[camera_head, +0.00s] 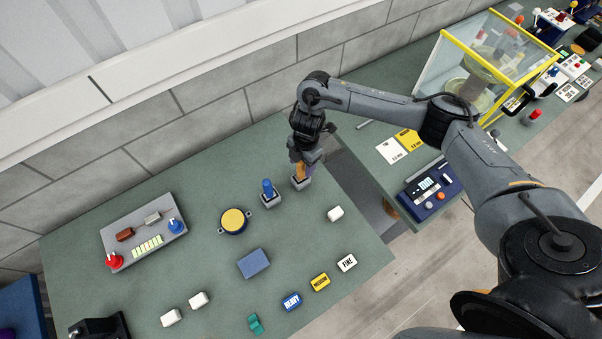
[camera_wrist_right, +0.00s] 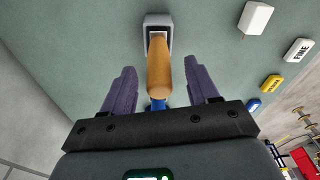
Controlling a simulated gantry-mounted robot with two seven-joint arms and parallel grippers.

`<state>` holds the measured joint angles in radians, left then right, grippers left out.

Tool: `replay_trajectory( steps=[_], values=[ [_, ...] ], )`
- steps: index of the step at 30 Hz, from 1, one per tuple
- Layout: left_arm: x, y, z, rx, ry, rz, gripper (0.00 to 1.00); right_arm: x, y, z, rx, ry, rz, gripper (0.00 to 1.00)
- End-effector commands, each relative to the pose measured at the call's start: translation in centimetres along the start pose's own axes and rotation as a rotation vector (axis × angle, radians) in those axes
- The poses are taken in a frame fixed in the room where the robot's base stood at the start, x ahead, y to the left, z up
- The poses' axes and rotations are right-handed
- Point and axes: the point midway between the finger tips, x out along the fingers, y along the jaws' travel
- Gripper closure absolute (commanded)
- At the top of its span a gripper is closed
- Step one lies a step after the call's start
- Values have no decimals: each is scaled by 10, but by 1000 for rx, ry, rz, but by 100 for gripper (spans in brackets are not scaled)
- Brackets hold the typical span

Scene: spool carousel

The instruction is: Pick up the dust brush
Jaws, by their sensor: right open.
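The dust brush (camera_head: 299,170) appears as a tan, wooden-looking handle standing in a small grey holder (camera_head: 301,183) on the green table. In the right wrist view its handle (camera_wrist_right: 159,76) rises from the holder (camera_wrist_right: 157,20) toward the camera; any bristles are hidden. My right gripper (camera_head: 305,165) is above the holder, partly covering the handle in the head view. In the wrist view its two purple fingers (camera_wrist_right: 162,75) are apart, one on each side of the handle, with gaps visible on both sides. My left gripper is not in view.
A blue peg on a grey base (camera_head: 268,193) stands close left of the holder. A second table with a yellow-framed clear case (camera_head: 445,65) stands right, beyond a gap.

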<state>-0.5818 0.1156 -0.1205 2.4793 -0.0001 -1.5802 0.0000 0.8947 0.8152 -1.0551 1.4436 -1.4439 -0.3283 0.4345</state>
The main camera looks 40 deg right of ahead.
Motion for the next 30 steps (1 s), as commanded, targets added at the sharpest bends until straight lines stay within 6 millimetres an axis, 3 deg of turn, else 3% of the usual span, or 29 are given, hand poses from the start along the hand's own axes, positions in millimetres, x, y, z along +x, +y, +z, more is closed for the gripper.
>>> replay_trajectory(
  steps=[6, 15, 27, 30],
  values=[
    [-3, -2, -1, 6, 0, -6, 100, 22, 1, -2, 0, 0, 0, 40],
    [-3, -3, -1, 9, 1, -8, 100, 27, 1, -2, 0, 0, 2, 40],
    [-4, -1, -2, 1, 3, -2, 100, 26, 1, -2, 0, 0, 2, 100],
    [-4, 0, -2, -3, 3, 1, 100, 26, 1, -2, 0, 0, 2, 100]
  ],
)
